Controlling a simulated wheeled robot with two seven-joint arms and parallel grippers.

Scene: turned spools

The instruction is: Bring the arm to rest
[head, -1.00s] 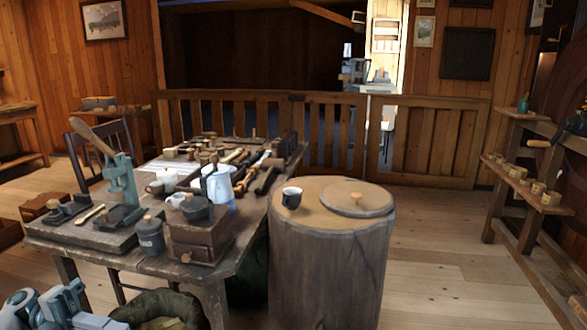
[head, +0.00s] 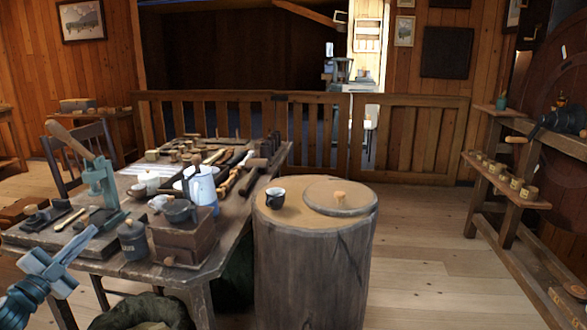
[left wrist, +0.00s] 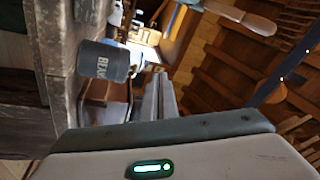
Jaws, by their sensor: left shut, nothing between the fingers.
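My left gripper (head: 90,235) is in the lower left of the head view, in front of the near left edge of the workbench (head: 185,275). Its blue-grey fingers are shut, with nothing between them, and point up and to the right. In the left wrist view the two closed fingers (left wrist: 160,92) lie side by side and empty. A dark labelled canister (left wrist: 103,62) shows to their left in that view, apart from them as far as I can tell. My right gripper is not in view.
The bench carries a blue press (head: 103,180), a dark canister (head: 132,240), a wooden box (head: 182,242) and a white jug (head: 200,187). Floor further right is clear.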

